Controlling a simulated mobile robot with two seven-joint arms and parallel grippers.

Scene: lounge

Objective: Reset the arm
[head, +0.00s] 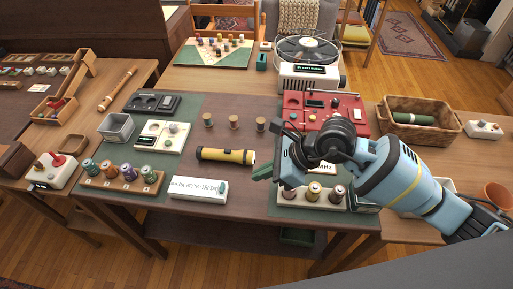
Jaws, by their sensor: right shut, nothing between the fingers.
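My right gripper (272,171) is in the head view, on the end of a blue and black arm that comes in from the right. It is shut and empty, above the front right part of the brown table (208,140). It is just right of a yellow flashlight (226,156) and above a tray of small knobs (314,192), part of which the arm hides. I cannot tell its exact height over the table. My left gripper is not in view.
A red panel (348,108) and a white fan device (306,78) stand behind the right arm. A wicker basket (420,116) is at the right. A white box (200,189), three wooden pegs (234,122) and a grey bin (117,127) stand on the table.

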